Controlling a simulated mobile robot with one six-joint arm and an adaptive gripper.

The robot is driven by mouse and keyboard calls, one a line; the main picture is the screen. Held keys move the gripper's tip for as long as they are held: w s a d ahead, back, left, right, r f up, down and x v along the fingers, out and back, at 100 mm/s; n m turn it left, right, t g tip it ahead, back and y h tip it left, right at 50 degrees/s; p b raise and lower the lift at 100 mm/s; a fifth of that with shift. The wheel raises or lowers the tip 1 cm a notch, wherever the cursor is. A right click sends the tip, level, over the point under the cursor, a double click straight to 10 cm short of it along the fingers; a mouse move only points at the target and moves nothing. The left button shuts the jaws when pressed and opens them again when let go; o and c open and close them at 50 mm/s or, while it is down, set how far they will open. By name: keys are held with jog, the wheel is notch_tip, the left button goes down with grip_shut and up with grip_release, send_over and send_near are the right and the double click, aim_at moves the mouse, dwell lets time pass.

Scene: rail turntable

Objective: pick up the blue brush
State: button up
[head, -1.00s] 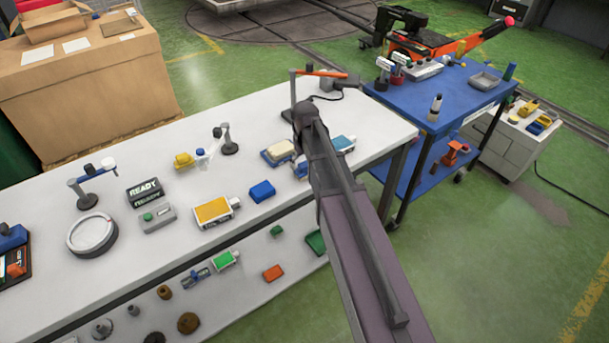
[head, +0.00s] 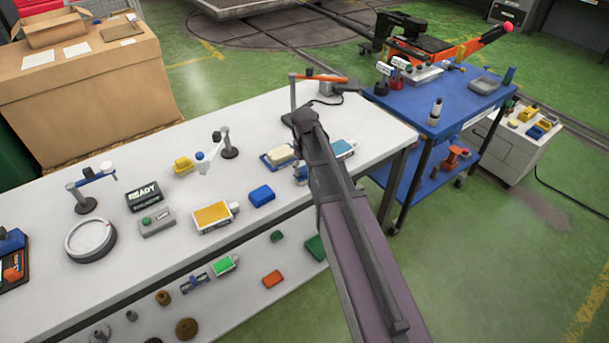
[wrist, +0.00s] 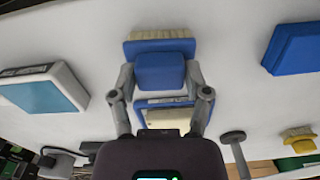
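The blue brush (wrist: 160,70) has a blue block handle and a row of pale bristles along one edge. In the wrist view it lies between the two fingers of my gripper (wrist: 160,78). The fingers are spread, one on each side of the handle, with what looks like a narrow gap; contact is not clear.
A blue tray with a cream block (wrist: 168,118) is close by the brush. A blue box (head: 262,194), a light-blue-topped box (head: 343,148) and an orange-topped box (head: 213,216) lie around on the white table (head: 140,260). A lamp-like stand (head: 227,145) rises nearby.

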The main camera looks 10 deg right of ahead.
aim_at(304, 168)
jog(key=shift+c, duration=1.4)
jog(key=shift+r, duration=0.15)
notch_tip(304, 168, up, 4)
jog(key=p, duration=0.4)
jog(key=shift+f, duration=0.2)
jog(key=s+r+p, duration=0.1)
jog(key=s, duration=1.5)
